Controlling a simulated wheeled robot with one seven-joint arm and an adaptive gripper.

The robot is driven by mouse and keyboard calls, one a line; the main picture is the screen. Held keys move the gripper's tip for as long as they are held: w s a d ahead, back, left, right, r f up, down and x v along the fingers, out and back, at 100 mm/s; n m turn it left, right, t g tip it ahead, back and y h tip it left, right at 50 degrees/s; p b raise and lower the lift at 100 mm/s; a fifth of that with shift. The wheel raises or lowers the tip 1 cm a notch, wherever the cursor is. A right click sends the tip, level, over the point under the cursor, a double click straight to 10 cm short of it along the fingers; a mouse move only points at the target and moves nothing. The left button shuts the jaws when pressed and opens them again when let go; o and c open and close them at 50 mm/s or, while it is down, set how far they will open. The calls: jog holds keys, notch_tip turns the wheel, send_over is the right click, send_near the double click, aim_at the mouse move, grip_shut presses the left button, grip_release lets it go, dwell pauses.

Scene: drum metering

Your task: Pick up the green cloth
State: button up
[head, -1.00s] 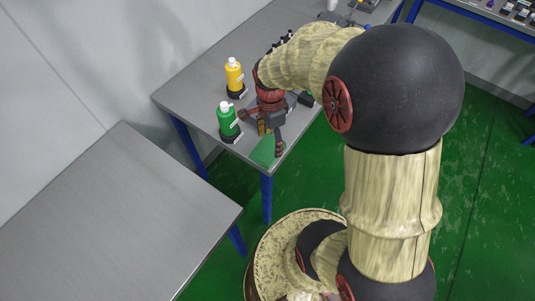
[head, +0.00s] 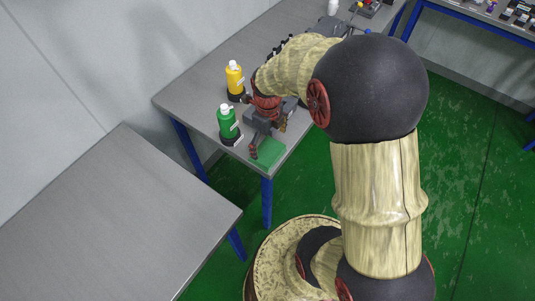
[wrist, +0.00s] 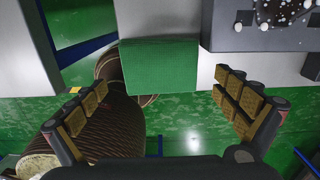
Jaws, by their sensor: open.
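The green cloth (head: 268,153) lies flat at the near corner of the grey table, by its edge. In the wrist view the cloth (wrist: 160,66) shows as a green rectangle ahead of the fingers, its lower edge about level with the table edge. My gripper (head: 268,138) is over the table corner beside the cloth, with one finger overlapping the cloth in the head view. In the wrist view my gripper (wrist: 163,104) is open and empty, its padded fingers spread wider than the cloth. I cannot tell its exact height above the cloth.
A green bottle (head: 227,123) stands close left of the gripper, with a yellow bottle (head: 235,79) behind it. A dark device (wrist: 262,22) is on the table right of the cloth in the wrist view. A bare grey table (head: 110,215) is at the lower left.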

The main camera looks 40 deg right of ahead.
aim_at(267, 152)
notch_tip(267, 152, down, 5)
jog(key=shift+a+r+b, duration=0.1)
jog(key=shift+r+b, duration=0.05)
jog(key=shift+b, duration=0.6)
jog(key=shift+s, duration=0.1)
jog(key=shift+c, duration=0.7)
jog(key=c, duration=0.8)
jog(key=shift+r, duration=0.1)
